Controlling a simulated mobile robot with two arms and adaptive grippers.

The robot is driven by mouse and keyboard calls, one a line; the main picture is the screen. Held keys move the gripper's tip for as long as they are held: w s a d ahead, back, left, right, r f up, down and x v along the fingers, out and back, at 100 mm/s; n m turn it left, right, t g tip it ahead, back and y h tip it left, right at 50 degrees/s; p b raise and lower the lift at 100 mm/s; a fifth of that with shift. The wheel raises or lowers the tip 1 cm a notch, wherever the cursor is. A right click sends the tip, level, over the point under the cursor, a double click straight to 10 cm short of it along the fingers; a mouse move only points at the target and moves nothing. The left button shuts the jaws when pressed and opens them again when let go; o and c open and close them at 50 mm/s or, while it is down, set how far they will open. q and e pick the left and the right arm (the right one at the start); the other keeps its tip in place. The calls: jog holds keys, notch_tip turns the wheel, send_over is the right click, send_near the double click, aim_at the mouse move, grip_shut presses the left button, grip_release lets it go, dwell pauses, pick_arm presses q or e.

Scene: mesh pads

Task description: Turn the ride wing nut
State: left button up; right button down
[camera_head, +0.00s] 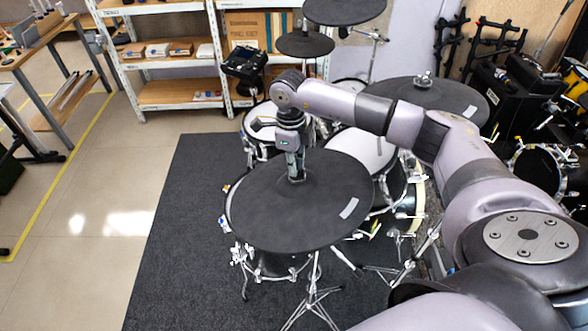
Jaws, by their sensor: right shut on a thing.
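A large dark cymbal pad (300,215) is mounted on a stand in the middle of the view, with a light label near its right edge. My right arm reaches in from the right over the drum kit. My right gripper (296,177) points down at the centre of this cymbal and is shut on the wing nut at its top. The fingers hide the nut, so how far it is turned cannot be seen. My left gripper is not in view.
A second large cymbal (455,100) lies behind my arm, with its own top fitting (424,81). Mesh-headed drums (362,150) stand close behind the near cymbal. Smaller cymbals (305,44) are at the back. A dark carpet (175,240) is clear at the left.

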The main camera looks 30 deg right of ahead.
jog(key=m+b, duration=0.1)
jog(key=m, duration=0.1)
jog(key=m+b, duration=0.1)
jog(key=m, duration=0.2)
jog(key=shift+w+d+m, duration=0.15)
jog(key=shift+m, duration=0.15)
jog(key=m+b, duration=0.1)
jog(key=m, duration=0.4)
jog(key=shift+d+r+m, duration=0.1)
jog(key=shift+r+m, duration=0.05)
jog(key=shift+m, duration=0.15)
jog(key=c, duration=1.7)
grip_release()
jog(key=r, duration=1.1)
jog(key=shift+w+a+r, duration=0.25)
jog(key=shift+w+r, duration=0.1)
jog(key=shift+r, duration=0.05)
jog(key=shift+s+f, duration=0.1)
